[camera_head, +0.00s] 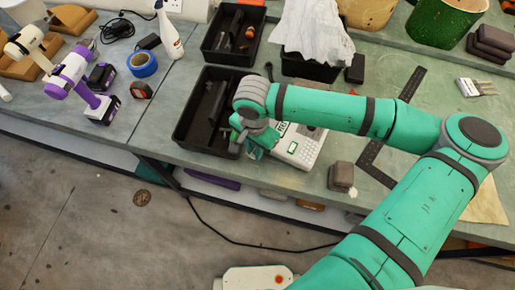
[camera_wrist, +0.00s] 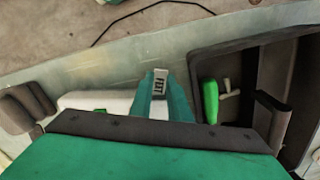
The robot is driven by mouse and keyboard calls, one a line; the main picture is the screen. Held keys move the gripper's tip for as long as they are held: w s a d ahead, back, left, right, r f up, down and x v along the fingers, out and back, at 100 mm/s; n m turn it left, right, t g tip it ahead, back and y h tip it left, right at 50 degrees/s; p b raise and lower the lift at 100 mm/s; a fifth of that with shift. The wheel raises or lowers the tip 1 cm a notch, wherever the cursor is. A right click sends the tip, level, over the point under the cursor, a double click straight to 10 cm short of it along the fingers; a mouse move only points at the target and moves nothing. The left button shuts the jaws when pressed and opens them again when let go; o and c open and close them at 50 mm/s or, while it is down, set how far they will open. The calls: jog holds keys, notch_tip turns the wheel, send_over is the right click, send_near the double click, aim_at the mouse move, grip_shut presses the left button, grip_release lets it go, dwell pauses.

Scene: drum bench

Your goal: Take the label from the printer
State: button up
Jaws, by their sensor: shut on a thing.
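The white label printer (camera_head: 301,147) stands near the bench's front edge, partly hidden by my arm; its white body also shows in the wrist view (camera_wrist: 95,102). My gripper (camera_wrist: 161,88) is shut on the label (camera_wrist: 160,77), a small white piece with dark print held between the green fingertips. In the head view my gripper (camera_head: 252,146) is just left of the printer, pointing down near the bench's front edge. I cannot make out the label in the head view. The wrist view does not show clearly whether the label still touches the printer.
A black tray (camera_head: 184,140) lies just left of my gripper, with a green-handled item (camera_wrist: 210,101) in it. Grey blocks (camera_head: 341,176) and a black steel square (camera_head: 371,155) lie to the right. Another black tray (camera_head: 211,45) and a bin with white cloth (camera_head: 312,36) stand behind.

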jog(key=shift+s+a, duration=0.9)
jog(key=shift+s, duration=0.2)
dwell(0.6)
jog(key=shift+r, duration=1.05)
dwell(0.6)
jog(key=shift+r, duration=2.45)
